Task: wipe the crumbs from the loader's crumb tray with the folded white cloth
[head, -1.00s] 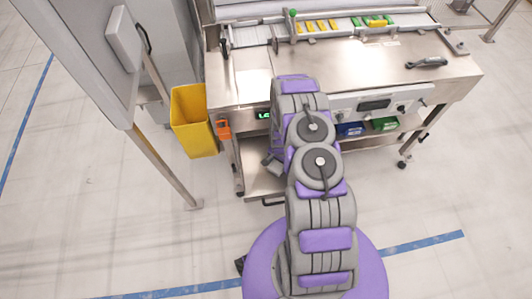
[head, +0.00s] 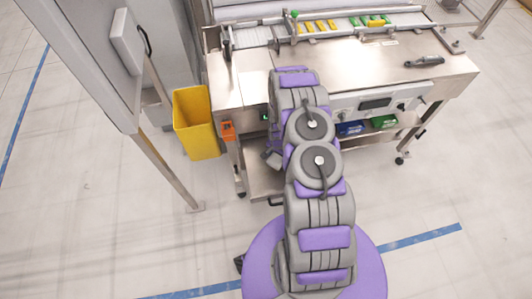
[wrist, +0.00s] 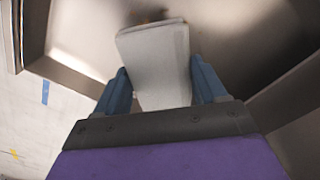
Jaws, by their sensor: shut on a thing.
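The folded white cloth (wrist: 155,55) is held between the blue fingers of my gripper (wrist: 158,88) in the wrist view. My gripper is shut on it, and the cloth sticks out ahead of the fingertips. Beyond it is the bare metal crumb tray (wrist: 85,35), with its raised side wall at the left. Small brown crumbs (wrist: 150,18) show just past the cloth's far edge. I cannot tell whether the cloth touches the tray floor. In the head view the tray (head: 262,182) sits low under the loader (head: 345,70), and my arm hides the cloth and most of my gripper.
A grey cabinet (head: 85,50) stands at the left. Open floor lies on both sides.

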